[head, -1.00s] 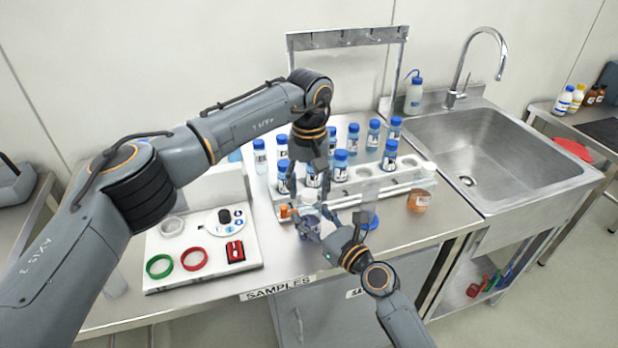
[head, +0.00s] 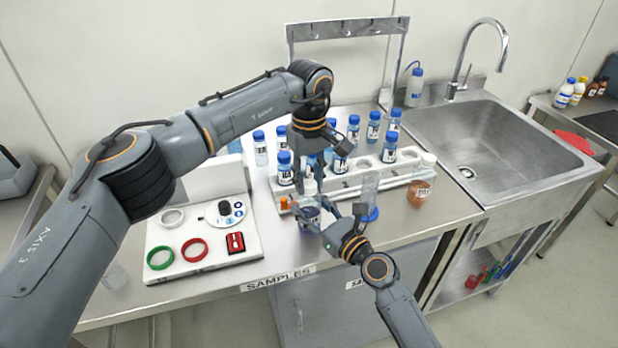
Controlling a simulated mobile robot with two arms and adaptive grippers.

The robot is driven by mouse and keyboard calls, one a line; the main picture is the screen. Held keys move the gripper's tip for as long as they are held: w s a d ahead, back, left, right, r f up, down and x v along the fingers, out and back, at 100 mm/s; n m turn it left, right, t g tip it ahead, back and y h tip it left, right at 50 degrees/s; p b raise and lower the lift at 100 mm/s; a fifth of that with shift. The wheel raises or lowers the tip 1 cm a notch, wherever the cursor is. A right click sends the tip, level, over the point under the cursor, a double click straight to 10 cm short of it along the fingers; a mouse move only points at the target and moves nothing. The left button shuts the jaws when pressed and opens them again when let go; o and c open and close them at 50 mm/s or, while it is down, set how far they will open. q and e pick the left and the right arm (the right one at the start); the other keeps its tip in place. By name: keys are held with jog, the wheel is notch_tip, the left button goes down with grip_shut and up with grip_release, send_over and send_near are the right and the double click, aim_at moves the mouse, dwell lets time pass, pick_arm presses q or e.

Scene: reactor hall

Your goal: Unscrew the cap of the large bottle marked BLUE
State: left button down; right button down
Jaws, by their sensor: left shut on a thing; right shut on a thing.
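A bottle with a dark blue-purple body (head: 307,216) and a white cap (head: 309,188) stands at the front of the bench, beside the white rack. Its label is mostly hidden, and I cannot read it. My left gripper (head: 312,189) points down from above, shut on the white cap. My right gripper (head: 318,215) comes in from the front right and is shut on the bottle's body. The two grippers hide much of the bottle.
Several blue-capped bottles stand in and behind the white rack (head: 350,180). A white board (head: 215,262) with rings lies left. The sink (head: 500,140) is at the right.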

pick_arm(q)
jog(key=n, duration=0.9)
jog(key=shift+n, duration=0.4)
jog(key=n, duration=0.4)
jog(key=shift+r, duration=0.1)
jog(key=n, duration=0.3)
jog(key=shift+n, duration=0.4)
jog(key=n, duration=0.3)
jog(key=shift+n, duration=0.4)
jog(key=n, duration=0.5)
jog(key=shift+n, duration=0.4)
jog(key=n, duration=0.9)
jog(key=shift+n, duration=0.4)
jog(key=n, duration=0.5)
jog(key=shift+n, duration=0.4)
jog(key=n, duration=0.4)
jog(key=shift+n, duration=0.4)
jog(key=shift+w, duration=0.1)
jog(key=shift+r, duration=0.2)
